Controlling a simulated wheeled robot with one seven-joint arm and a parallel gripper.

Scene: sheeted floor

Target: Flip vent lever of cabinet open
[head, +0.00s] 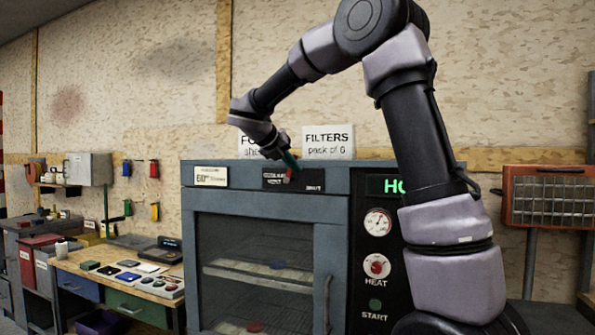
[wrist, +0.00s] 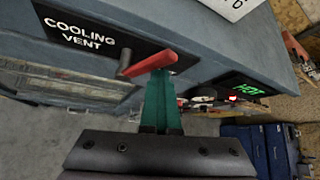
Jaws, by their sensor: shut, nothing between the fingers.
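The cabinet (head: 338,182) is grey-blue with a glazed door and stands in the middle of the head view. A black label plate (wrist: 80,30) reading "COOLING VENT" is on its upper front. The red vent lever (wrist: 152,62) juts out beside that text in the wrist view, its bar slanting up to the right from a grey pivot. In the head view the lever (head: 288,176) is small and partly hidden by my gripper. My gripper (wrist: 161,76) has teal fingers, shut and empty, with their tips at the lever. I cannot tell whether they touch it.
A control panel (head: 376,270) with gauge, HEAT knob and START button is right of the cabinet door. The door handle (head: 328,303) sticks out. Signs (head: 328,142) stand on top. A workbench (head: 125,285) with small items is at left; an orange-framed heater-like unit (head: 548,198) is at right.

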